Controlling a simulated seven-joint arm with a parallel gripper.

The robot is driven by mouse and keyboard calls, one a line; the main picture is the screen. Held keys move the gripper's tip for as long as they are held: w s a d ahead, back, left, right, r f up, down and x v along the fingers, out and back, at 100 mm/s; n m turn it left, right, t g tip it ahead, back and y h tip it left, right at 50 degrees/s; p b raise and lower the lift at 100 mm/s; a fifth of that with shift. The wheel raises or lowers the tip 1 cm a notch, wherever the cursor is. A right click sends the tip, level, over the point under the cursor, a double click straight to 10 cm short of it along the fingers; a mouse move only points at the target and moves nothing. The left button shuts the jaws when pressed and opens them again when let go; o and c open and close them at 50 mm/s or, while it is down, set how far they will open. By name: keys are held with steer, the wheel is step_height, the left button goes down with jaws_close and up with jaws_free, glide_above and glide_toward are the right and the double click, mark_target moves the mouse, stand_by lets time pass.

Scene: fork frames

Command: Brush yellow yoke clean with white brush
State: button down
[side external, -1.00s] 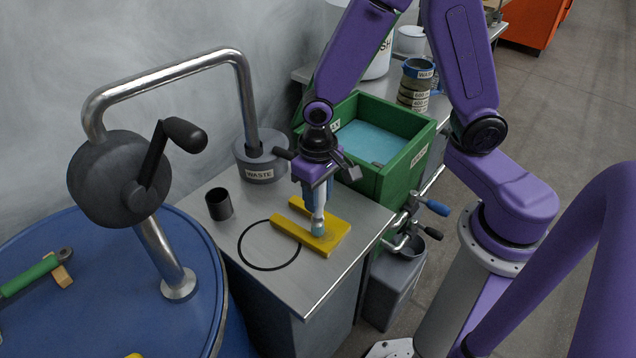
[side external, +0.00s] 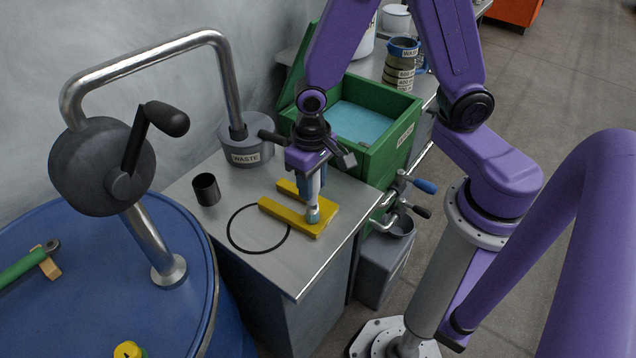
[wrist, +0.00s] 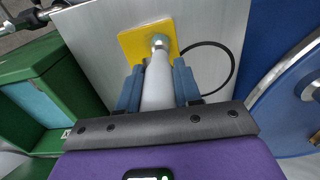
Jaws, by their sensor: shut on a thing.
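The yellow yoke (side external: 290,221), a flat U-shaped piece with two prongs, lies on the metal bench top; it also shows in the wrist view (wrist: 131,44). My gripper (side external: 312,190) is shut on the white brush (wrist: 157,82), its blue fingers on either side of the handle. The brush points down, with its pale greenish tip (side external: 313,214) at the yoke's solid end near the right. The tip appears to touch the yoke, but exact contact is hard to tell. Part of the yoke is hidden behind the brush in the wrist view.
A black ring (side external: 240,240) lies left of the yoke, and a black cup (side external: 206,190) stands behind it. A grey WASTE container (side external: 245,150) with a bent metal pipe is at the back. A green bin (side external: 385,155) stands behind right. A blue drum (side external: 60,300) is at left.

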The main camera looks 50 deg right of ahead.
steer(key=shift+w, duration=0.8)
steer(key=shift+r, duration=4)
steer(key=w+d+f, duration=0.3)
steer(key=d, duration=0.2)
steer(key=w+d+f, duration=0.2)
steer(key=d, duration=0.4)
steer(key=shift+s+a+r+m, duration=0.5)
steer(key=shift+s+a+m, duration=0.3)
steer(key=shift+a, duration=1.05)
steer(key=shift+s+a+r+m, duration=0.5)
steer(key=shift+s+a+m, duration=0.3)
steer(key=shift+a, duration=1.1)
steer(key=shift+s+a+r+m, duration=0.5)
steer(key=shift+s+a+m, duration=0.3)
steer(key=shift+a, duration=1.05)
steer(key=shift+s+f, duration=0.1)
steer(key=shift+s, duration=0.05)
